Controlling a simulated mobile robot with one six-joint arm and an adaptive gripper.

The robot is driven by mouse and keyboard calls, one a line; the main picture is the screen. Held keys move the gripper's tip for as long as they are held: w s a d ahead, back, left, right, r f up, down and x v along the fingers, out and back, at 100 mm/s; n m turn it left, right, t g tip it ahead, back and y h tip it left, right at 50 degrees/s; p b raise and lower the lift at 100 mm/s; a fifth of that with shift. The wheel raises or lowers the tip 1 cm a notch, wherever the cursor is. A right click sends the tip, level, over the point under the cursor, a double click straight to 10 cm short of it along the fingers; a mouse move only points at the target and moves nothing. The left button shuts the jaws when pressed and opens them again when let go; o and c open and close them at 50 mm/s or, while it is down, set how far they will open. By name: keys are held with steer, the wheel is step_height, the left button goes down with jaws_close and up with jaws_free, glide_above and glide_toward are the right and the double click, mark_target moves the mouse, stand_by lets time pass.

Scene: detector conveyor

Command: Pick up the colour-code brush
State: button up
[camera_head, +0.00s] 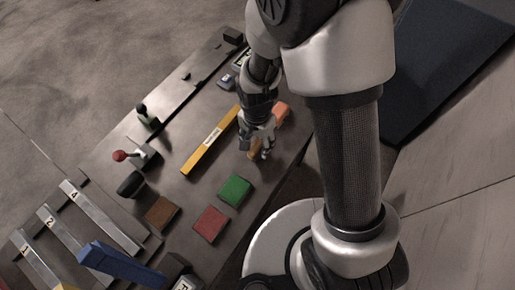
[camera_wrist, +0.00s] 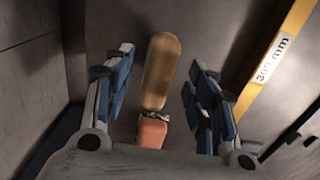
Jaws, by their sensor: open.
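The brush has a light wooden handle (camera_wrist: 161,70) and a salmon-orange end (camera_wrist: 153,133), with a thin metallic band between them. It lies between my open fingers in the wrist view, its handle pointing away from the palm, with a gap visible on both sides. My gripper (camera_wrist: 161,62) is open, with blue pads on its fingers, and holds nothing. In the head view my gripper (camera_head: 261,147) is low over the dark table, and the brush's orange end (camera_head: 282,111) shows beside it. The handle is mostly hidden there by my fingers.
A yellow bar marked 300 mm (camera_head: 210,141) lies left of my gripper. Green (camera_head: 235,190), red (camera_head: 210,223) and brown (camera_head: 161,212) blocks lie nearer the front. A red-knobbed lever (camera_head: 120,156), a blue block (camera_head: 118,264) and numbered lanes (camera_head: 64,236) are at the left.

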step_height(320, 180, down, 6)
steer(key=shift+d+r+b, duration=0.1)
steer(key=shift+r+b, duration=0.05)
steer(key=shift+b, duration=1.05)
steer(key=shift+r, duration=0.1)
steer(key=c, duration=1.2)
